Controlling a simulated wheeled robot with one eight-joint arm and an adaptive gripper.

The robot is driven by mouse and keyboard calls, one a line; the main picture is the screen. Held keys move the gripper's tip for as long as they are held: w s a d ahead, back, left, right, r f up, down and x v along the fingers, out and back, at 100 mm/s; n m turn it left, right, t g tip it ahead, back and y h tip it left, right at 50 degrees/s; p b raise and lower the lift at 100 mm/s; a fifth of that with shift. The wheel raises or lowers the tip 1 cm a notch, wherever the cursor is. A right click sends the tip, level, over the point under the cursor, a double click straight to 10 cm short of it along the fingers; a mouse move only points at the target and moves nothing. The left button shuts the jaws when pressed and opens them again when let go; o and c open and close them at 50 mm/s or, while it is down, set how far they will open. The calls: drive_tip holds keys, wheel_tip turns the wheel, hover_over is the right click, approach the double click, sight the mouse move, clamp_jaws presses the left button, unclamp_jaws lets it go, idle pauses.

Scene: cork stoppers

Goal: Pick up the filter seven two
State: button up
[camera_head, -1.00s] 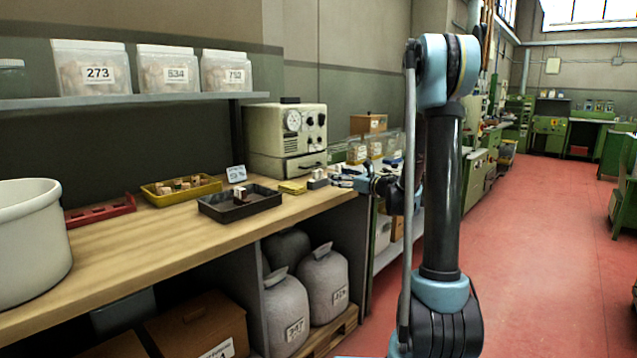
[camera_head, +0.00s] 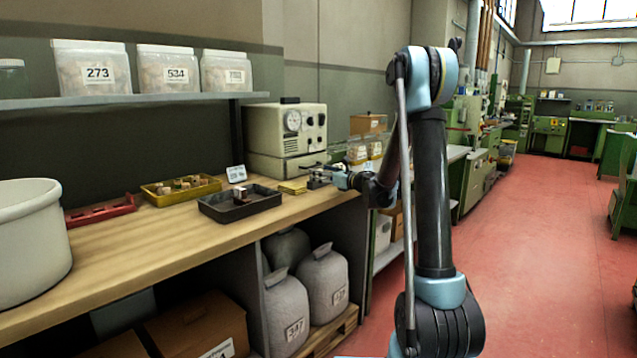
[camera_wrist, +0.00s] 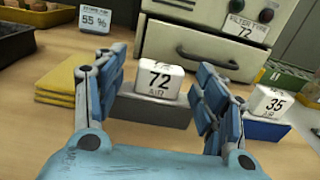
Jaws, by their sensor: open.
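The filter seven two (camera_wrist: 158,80) is a white block printed with "72" in the wrist view, upright in a dark grey holder (camera_wrist: 150,109). My gripper (camera_wrist: 153,80) is open, with one finger on each side of the filter in the picture. I see no finger touching it, and how deep the fingers reach around it is unclear. In the head view my gripper (camera_head: 318,172) is low over the right end of the bench, in front of the cream machine, and it hides most of the small blocks there.
A white block marked 35 (camera_wrist: 270,101) in a blue holder stands close to my right finger. Yellow pads (camera_wrist: 58,84) lie on the left. The cream machine (camera_wrist: 215,35) with a drawer handle stands behind. A black tray (camera_head: 240,205) is farther left on the bench.

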drive_tip(key=c, duration=1.1)
